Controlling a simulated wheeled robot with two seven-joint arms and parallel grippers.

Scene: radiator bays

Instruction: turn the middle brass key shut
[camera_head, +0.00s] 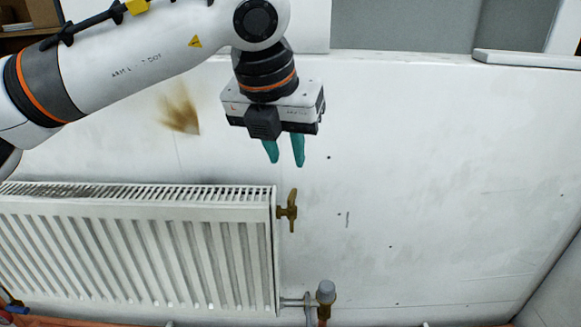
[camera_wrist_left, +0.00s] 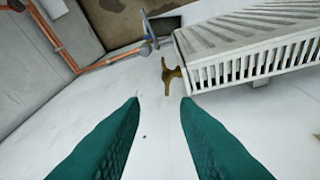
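One brass key (camera_head: 290,211) sticks out from the right side of the white radiator (camera_head: 262,262), near its top corner. Its handle stands roughly upright in the head view. In the left wrist view the key (camera_wrist_left: 171,76) lies beyond the fingertips, close to the radiator's end. My left gripper (camera_head: 285,161) hangs above the key with teal fingers pointing down. The fingers are apart with nothing between them, and a gap separates them from the key. They also show in the left wrist view (camera_wrist_left: 160,101). My right gripper is not in view.
A grey-capped valve (camera_head: 326,292) on a pipe stands at the radiator's lower right. Orange pipes (camera_wrist_left: 56,42) run along the wall's base. A ledge (camera_head: 525,59) is at upper right.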

